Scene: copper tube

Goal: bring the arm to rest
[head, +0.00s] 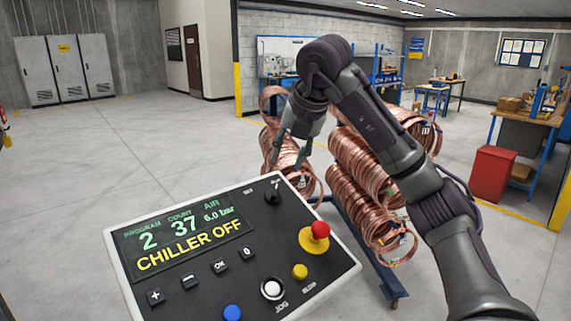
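My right arm comes in from the lower right, bends at the top centre and points downward. Its gripper (287,163) hangs just above and behind the far edge of the control panel (190,290). Its two fingers look spread apart, with copper coils showing behind them and nothing visible between them. The fingertips are small and dark against the coils. The panel's display reads "CHILLER OFF", program 2, count 37, air 6.0 bar. A black knob (272,192) sits near the panel's far corner, just below the gripper. My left gripper is not in view.
Copper tube coils (365,180) hang on a blue rack (388,283) behind the panel and my arm. A red bin (493,174) stands by a workbench (535,117) at right. Grey cabinets (68,68) line the back left. The floor at left is clear.

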